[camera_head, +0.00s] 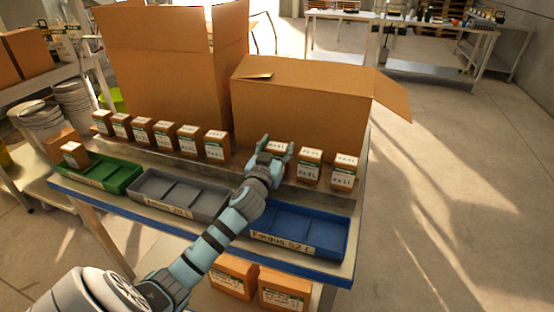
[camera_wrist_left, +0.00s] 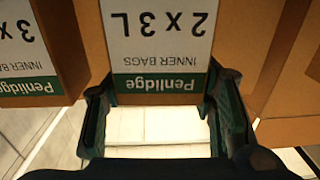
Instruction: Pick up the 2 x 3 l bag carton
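The 2 x 3 L bag carton (camera_wrist_left: 160,40) is a brown box with a white and green Penlidge label. In the left wrist view its label is upside down and fills the upper middle. In the head view only its top (camera_head: 278,147) shows, on the raised shelf behind the blue bin; my gripper hides most of it. My left gripper (camera_head: 274,152) is open at this carton. In the left wrist view its fingers (camera_wrist_left: 161,95) stand apart at either side of the label's lower edge. I cannot tell whether they touch the carton. My right gripper is not in view.
Another carton (camera_head: 309,165) stands close to the right, and a row of similar cartons (camera_head: 165,134) to the left. Large cardboard boxes (camera_head: 300,105) stand behind. Green (camera_head: 128,182), grey (camera_head: 150,200) and blue (camera_head: 340,243) bins lie in front.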

